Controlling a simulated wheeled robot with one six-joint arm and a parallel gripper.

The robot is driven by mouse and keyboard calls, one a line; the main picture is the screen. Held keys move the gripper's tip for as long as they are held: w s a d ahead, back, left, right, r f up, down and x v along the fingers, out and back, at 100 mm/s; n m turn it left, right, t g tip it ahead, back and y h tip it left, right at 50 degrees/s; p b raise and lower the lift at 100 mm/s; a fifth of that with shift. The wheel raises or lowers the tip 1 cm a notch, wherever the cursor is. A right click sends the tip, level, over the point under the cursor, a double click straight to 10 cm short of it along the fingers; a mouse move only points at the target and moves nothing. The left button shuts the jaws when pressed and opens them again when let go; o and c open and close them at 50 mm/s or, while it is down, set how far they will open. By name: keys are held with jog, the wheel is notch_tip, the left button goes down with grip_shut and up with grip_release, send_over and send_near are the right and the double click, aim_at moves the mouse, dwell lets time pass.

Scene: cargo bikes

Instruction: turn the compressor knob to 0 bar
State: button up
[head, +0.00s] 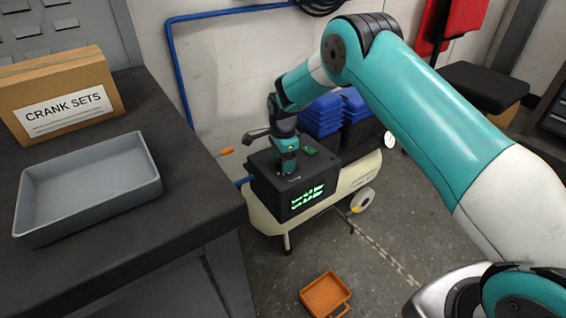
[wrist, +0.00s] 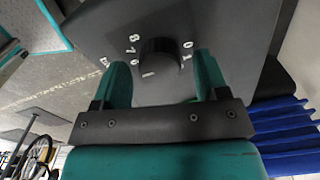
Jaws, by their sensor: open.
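The compressor (head: 345,178) is a cream tank on the floor with a black box on top. My gripper (head: 287,171) points down onto the top of that box, and the knob is hidden under it in the head view. In the wrist view the round black knob (wrist: 160,57) sits on the dark panel between the two teal fingers of my gripper (wrist: 161,78). The fingers are open, one on each side, with a gap showing to the knob. White digits ring the knob, a 0 at upper right and an 8 at upper left.
Green display text (head: 307,197) on the box front is too small to read. Blue bins (head: 322,115) stand behind it. A dark workbench (head: 190,165) with a grey tray (head: 88,185) and a cardboard box (head: 62,95) is at left. An orange tray (head: 325,294) lies on the floor.

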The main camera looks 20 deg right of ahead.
jog(key=shift+f, duration=0.45)
jog(key=shift+c, duration=0.2)
jog(key=c, duration=0.9)
